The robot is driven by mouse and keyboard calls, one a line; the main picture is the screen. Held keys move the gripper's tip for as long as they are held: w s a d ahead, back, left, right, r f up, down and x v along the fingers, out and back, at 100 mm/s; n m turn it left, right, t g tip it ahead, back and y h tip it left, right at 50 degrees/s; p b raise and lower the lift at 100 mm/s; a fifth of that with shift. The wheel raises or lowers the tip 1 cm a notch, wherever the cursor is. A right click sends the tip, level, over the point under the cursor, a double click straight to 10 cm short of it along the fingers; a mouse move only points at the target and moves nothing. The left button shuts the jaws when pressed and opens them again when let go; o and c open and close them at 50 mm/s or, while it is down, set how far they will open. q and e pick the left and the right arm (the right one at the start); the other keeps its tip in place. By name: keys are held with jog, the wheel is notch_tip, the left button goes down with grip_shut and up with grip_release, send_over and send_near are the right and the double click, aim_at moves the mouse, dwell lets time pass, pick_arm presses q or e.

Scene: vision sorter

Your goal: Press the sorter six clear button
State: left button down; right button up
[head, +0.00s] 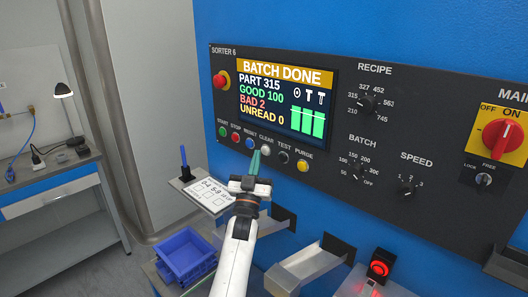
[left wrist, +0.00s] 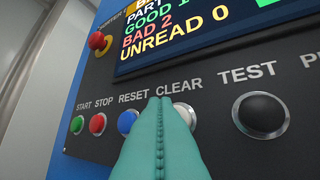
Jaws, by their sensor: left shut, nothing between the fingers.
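The sorter six panel (head: 340,90) is dark, with a row of labelled buttons under its screen. The white clear button (head: 266,151) sits between the blue reset button (head: 249,143) and the black test button (head: 283,157). My left gripper (head: 256,154) is shut and empty, its teal fingers pointing at the panel just by the clear button. In the left wrist view the closed fingers (left wrist: 160,105) cover the left part of the clear button (left wrist: 188,114). I cannot tell whether the tips touch it. My right gripper is not in view.
The screen (head: 288,98) reads BATCH DONE, part 315, good 100, bad 2, unread 0. A red emergency knob (head: 221,80) protrudes at its left. Below the panel are a clipboard (head: 208,193), a blue bin (head: 187,254) and a red lit button (head: 379,267).

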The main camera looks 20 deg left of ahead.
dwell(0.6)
pick_arm(q)
jog(key=shift+w+d+b, duration=0.15)
jog(key=shift+w+b, duration=0.25)
jog(key=shift+w+d+b, duration=0.15)
jog(key=shift+w+b, duration=0.25)
jog(key=shift+b, duration=0.05)
dwell(0.6)
jog(key=shift+s, duration=0.1)
jog(key=shift+s+a+p, duration=0.25)
jog(key=shift+s+p, duration=0.35)
jog(key=shift+s, duration=0.15)
jog(key=s+p, duration=0.1)
jog(key=s+a+p, duration=0.1)
jog(key=s, duration=0.1)
jog(key=s+p, duration=0.1)
jog(key=shift+s+a, duration=0.3)
jog(key=shift+a, duration=0.05)
